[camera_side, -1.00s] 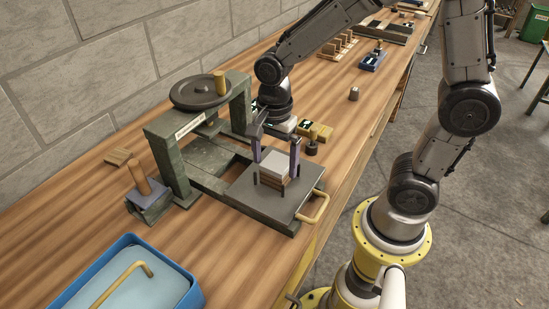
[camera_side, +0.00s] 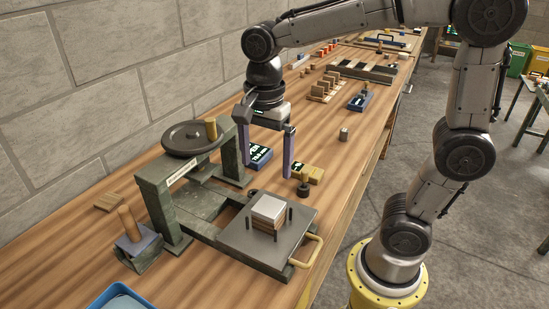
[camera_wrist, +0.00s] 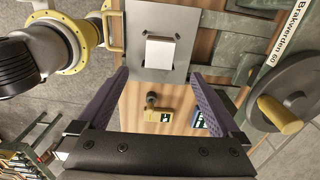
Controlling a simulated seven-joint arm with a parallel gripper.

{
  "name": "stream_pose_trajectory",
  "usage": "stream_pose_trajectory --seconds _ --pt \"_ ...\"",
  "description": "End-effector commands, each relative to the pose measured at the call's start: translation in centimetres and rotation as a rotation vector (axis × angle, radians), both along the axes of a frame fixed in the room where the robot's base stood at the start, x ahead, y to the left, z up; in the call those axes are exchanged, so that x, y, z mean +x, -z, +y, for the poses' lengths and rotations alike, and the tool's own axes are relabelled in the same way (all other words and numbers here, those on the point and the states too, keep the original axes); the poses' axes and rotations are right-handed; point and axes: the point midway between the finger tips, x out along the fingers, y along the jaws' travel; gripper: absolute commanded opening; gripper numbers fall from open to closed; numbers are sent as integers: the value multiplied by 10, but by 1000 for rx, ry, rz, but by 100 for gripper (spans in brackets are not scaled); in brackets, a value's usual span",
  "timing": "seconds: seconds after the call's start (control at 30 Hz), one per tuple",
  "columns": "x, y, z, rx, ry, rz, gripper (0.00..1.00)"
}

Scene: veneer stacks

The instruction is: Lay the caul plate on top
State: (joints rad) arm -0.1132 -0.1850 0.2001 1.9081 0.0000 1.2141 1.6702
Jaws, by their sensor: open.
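A pale, square plate (camera_side: 268,208), which looks like the caul plate, lies flat on top of a brown veneer stack (camera_side: 264,225). The stack stands on the grey platen (camera_side: 240,238) of the press, between short dark posts. In the wrist view the pale plate (camera_wrist: 161,52) shows from above, looking roughly centred on the stack. My gripper (camera_side: 266,162) is open and empty, with its purple fingers apart. It is above and behind the stack, clear of it. In the wrist view my gripper (camera_wrist: 158,74) has nothing between its fingers.
The green press frame (camera_side: 160,190) with its handwheel (camera_side: 190,138) stands left of the stack. A tan block (camera_side: 311,174) and a dark knobbed weight (camera_side: 304,188) are near my gripper. A blue tray (camera_side: 118,298) is at the front.

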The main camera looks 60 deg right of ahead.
Motion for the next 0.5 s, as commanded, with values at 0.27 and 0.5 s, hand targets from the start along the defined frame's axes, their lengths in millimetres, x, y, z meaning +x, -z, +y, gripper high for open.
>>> stream_pose_trajectory --seconds 0.27,0.5 --pt "-36 -13 -12 -20 -417 -140 100" --pt "-80 -13 -24 -152 -980 -300 100"
